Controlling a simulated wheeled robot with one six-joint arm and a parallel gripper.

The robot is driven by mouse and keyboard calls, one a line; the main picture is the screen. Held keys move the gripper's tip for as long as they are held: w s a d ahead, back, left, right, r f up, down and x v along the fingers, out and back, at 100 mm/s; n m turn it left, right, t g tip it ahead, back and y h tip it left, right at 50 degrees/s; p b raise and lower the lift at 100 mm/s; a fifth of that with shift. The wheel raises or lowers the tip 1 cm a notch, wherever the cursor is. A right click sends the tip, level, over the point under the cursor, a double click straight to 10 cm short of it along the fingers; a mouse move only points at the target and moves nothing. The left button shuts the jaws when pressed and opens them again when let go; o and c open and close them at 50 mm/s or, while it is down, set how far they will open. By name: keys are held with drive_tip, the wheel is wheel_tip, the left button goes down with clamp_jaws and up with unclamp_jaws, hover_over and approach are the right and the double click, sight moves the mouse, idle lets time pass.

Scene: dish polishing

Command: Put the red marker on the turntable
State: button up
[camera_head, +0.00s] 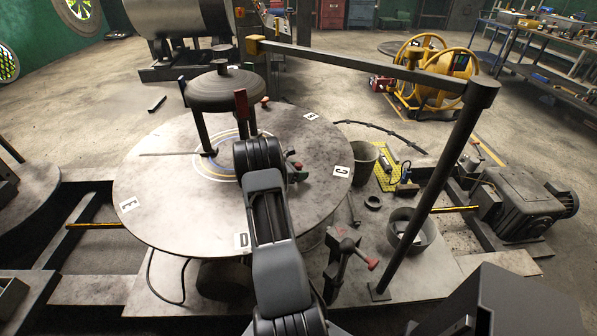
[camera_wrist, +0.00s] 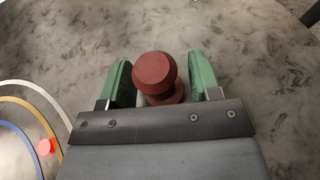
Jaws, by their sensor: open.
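The red marker (camera_wrist: 152,72), a dark red knob-shaped piece with a round top, stands on the grey turntable (camera_wrist: 258,60) in the wrist view. My gripper (camera_wrist: 160,80) is open, with one green finger on each side of the marker. Its lower part is partly hidden by the gripper body. In the head view the round turntable (camera_head: 160,190) carries white letter tags and coloured rings near its middle. My gripper (camera_head: 293,168) is over its right half, and the marker's red top (camera_head: 298,166) shows beside it.
A small red spot (camera_wrist: 45,146) lies by the coloured rings in the wrist view. A dark round polishing head (camera_head: 222,90) stands over the turntable's middle. A dark post with a long beam (camera_head: 430,190) rises at the right. A bucket (camera_head: 362,160) stands beside the turntable.

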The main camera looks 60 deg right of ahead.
drive_tip(key=shift+r, duration=0.15)
drive_tip(key=v, duration=1)
drive_tip(key=shift+w+b, duration=0.1)
drive_tip(key=shift+b, duration=0.2)
drive_tip(key=shift+v, duration=0.95)
drive_tip(key=shift+a+r, duration=0.2)
drive_tip(key=shift+a, duration=0.05)
drive_tip(key=s+a+r+m+t+y, duration=0.3)
drive_tip(key=a+m+y, duration=0.1)
drive_tip(key=a, duration=0.9)
drive_tip(key=s+a+r+m+t+y, duration=0.3)
drive_tip(key=s+a+r+m+y, duration=0.1)
drive_tip(key=a, duration=0.9)
drive_tip(key=s+a+r+m+t+y, duration=0.3)
drive_tip(key=a+r+m+y, duration=0.1)
drive_tip(key=a, duration=1)
drive_tip(key=shift+s+m+t, duration=0.3)
drive_tip(key=shift+s, duration=0.05)
drive_tip(key=shift+r, duration=0.15)
